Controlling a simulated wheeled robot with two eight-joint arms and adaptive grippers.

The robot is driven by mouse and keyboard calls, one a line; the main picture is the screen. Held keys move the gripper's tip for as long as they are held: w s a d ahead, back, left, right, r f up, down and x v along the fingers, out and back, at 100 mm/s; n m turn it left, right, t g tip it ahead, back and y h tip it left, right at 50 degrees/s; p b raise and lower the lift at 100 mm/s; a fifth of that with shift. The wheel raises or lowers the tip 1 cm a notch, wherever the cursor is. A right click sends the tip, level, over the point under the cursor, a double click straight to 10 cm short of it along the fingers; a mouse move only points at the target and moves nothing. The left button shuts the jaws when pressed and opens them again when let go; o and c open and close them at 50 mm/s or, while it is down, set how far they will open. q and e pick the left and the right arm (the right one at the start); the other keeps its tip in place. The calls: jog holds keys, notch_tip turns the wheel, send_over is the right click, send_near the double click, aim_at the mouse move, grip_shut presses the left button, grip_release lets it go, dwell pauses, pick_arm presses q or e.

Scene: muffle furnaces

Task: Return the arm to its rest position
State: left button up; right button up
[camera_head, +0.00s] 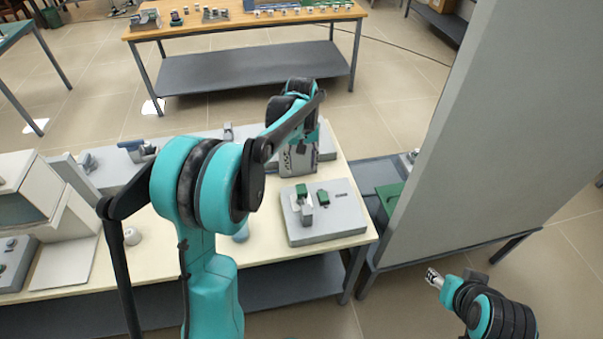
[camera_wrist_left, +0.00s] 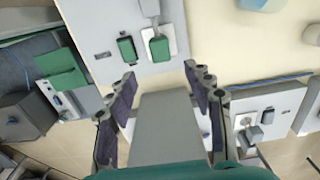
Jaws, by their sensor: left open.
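My left arm rises in the middle of the head view and reaches out over the cream bench (camera_head: 262,258). Its gripper (camera_head: 303,135) is partly hidden by my own arm link, above a grey block (camera_head: 298,160) with dark lettering. In the left wrist view my left gripper (camera_wrist_left: 163,95) has its two dark-padded fingers spread wide.
A grey device (camera_head: 335,228) with green parts sits on the bench, also in the left wrist view (camera_wrist_left: 105,45). A tall grey panel (camera_head: 470,130) stands at the right. White furnace-like boxes (camera_head: 50,195) stand at the left. A wooden table (camera_head: 240,22) is behind, across open floor.

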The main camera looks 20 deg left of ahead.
pick_arm(q)
jog(key=shift+r, duration=0.3)
jog(key=s+d+r+m+t+b, duration=0.1)
jog(key=s+d+r+m+t, duration=0.3)
jog(key=s, duration=0.7)
jog(key=s+d+f+m+t, duration=0.1)
jog(key=s, duration=0.5)
jog(key=s+d+f+m+t+b, duration=0.1)
jog(key=s+d+f+t, duration=0.1)
jog(key=s, duration=0.4)
jog(key=shift+m, duration=0.4)
